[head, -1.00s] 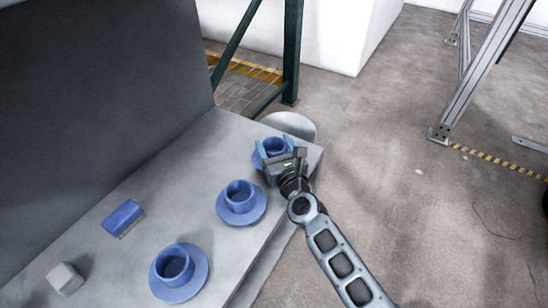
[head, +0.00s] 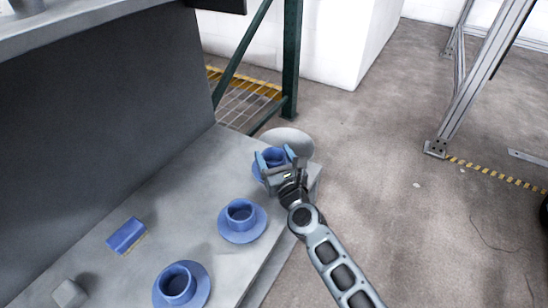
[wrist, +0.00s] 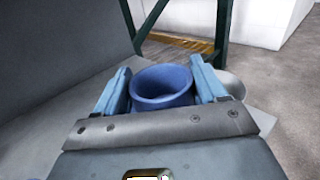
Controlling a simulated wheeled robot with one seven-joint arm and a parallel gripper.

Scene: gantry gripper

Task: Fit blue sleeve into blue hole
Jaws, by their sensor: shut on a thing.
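A blue flanged sleeve (head: 272,155) is at the far right end of the grey table. My gripper (head: 275,160) is shut on it, with one light-blue finger on each side. In the wrist view the sleeve (wrist: 161,84) is upright between the fingers, its round opening facing up. Its lower part is hidden by my gripper, so I cannot tell whether it touches the table. Two similar blue flanged sleeves, a middle one (head: 241,217) and a near one (head: 179,285), stand upright on the table. I cannot make out a blue hole in these views.
The grey table (head: 185,205) has a tall dark grey panel (head: 100,110) along its left side. A blue block (head: 126,235) and a pale grey block (head: 69,293) lie on it. A green post (head: 290,60) stands behind. Open floor (head: 430,230) lies to the right.

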